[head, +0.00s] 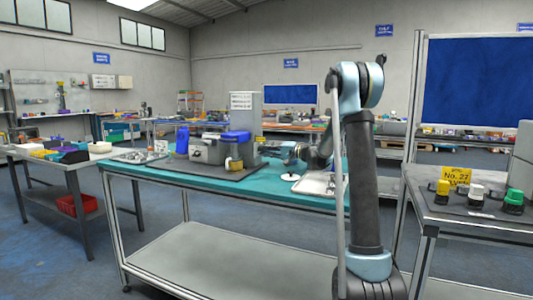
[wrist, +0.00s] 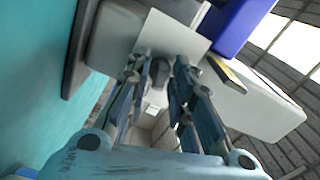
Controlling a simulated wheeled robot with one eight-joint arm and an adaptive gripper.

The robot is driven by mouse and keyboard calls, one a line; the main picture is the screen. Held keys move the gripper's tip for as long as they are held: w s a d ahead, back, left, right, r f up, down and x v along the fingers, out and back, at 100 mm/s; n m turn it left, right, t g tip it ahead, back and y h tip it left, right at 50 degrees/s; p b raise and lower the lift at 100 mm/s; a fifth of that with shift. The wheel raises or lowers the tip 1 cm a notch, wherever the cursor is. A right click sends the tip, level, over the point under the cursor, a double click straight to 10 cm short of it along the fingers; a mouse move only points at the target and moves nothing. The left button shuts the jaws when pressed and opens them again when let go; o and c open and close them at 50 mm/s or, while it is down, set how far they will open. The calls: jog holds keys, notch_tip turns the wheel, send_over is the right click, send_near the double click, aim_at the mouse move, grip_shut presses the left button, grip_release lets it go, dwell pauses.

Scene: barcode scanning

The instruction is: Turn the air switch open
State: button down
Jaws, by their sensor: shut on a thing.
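A grey box-shaped unit (head: 208,152) sits on a dark mat on the teal table in the head view. In the wrist view its pale grey body (wrist: 115,38) fills the top, with a white plate (wrist: 172,36) on its face. My gripper (wrist: 164,68) reaches up to this plate, its two fingers closed in on a small grey part, which I take as the air switch. The fingers hide most of that part, so its turn angle cannot be told. In the head view my gripper (head: 266,145) is small, at the unit's right side.
A blue block (wrist: 235,22) is close right of the fingers in the wrist view. A blue cylinder (head: 182,141) and a brass-coloured item (head: 234,164) stand by the unit. A metal tray (head: 316,184) lies at the table's right. Side tables hold bins and coloured knobs.

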jog(key=shift+f+m, duration=0.15)
jog(key=shift+m, duration=1.35)
jog(key=c, duration=1.7)
grip_release()
jog(key=shift+d, duration=0.1)
jog(key=v, duration=1.1)
jog(key=shift+d, duration=0.3)
jog(key=shift+s+d, duration=0.15)
